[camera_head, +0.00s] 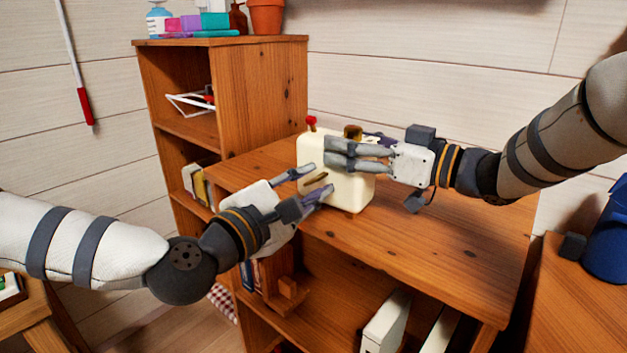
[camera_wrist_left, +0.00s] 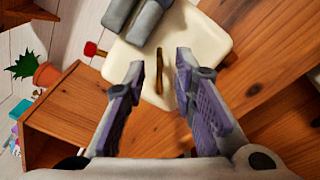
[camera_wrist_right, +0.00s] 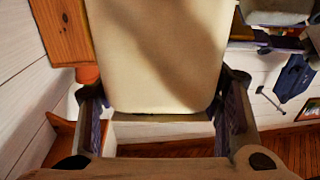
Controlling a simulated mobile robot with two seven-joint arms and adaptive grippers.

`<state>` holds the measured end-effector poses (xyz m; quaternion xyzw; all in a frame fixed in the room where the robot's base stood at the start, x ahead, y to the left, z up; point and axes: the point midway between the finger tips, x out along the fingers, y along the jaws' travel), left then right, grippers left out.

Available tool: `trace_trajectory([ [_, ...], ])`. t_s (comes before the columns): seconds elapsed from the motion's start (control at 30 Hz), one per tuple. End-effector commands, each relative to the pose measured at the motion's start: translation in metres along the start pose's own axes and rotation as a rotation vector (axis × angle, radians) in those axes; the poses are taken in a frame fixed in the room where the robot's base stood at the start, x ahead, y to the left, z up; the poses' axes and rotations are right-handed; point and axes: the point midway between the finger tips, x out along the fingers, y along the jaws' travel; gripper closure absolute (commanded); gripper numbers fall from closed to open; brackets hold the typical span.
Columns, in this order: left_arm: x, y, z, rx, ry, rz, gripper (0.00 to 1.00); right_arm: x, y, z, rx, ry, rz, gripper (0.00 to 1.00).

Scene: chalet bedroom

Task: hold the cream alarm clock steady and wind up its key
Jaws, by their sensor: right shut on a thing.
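The cream alarm clock (camera_head: 350,190) stands on the wooden cabinet top, with a red knob on its top. A thin brass-brown key (camera_head: 315,179) sticks out of the face turned toward my left gripper. My right gripper (camera_head: 332,152) is shut on the clock's body from the right; in the right wrist view the cream body (camera_wrist_right: 160,60) fills the space between its fingers. My left gripper (camera_head: 309,183) is open, its fingertips on either side of the key. In the left wrist view the key (camera_wrist_left: 159,70) shows upright between the fingertips, with gaps beside it.
The cabinet top (camera_head: 440,235) is clear in front of the clock. A taller wooden shelf (camera_head: 275,90) stands behind on the left, with a terracotta pot (camera_head: 266,15) and coloured boxes on it. A blue object (camera_head: 607,235) stands on another surface at right.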

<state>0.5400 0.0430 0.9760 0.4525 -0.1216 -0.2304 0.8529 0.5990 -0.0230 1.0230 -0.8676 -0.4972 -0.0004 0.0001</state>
Motion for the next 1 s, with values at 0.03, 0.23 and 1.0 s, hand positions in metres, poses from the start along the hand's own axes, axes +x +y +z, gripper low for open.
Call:
trace_trajectory([
  [0.03,0.0065,-0.0002,0.0004,0.001,-0.001,0.000,0.75,-0.0001,0.0003,0.0001,-0.001,0.000,0.001,0.84],
  [0.23,0.0157,0.0002,0.0004,0.001,0.000,0.000,0.75,-0.0002,0.0005,0.0000,-0.002,-0.001,0.001,0.84],
  [1.0,0.0152,-0.0003,0.0005,0.067,-0.001,-0.001,1.00,-0.0003,0.0008,0.0000,-0.001,-0.001,0.002,0.84],
])
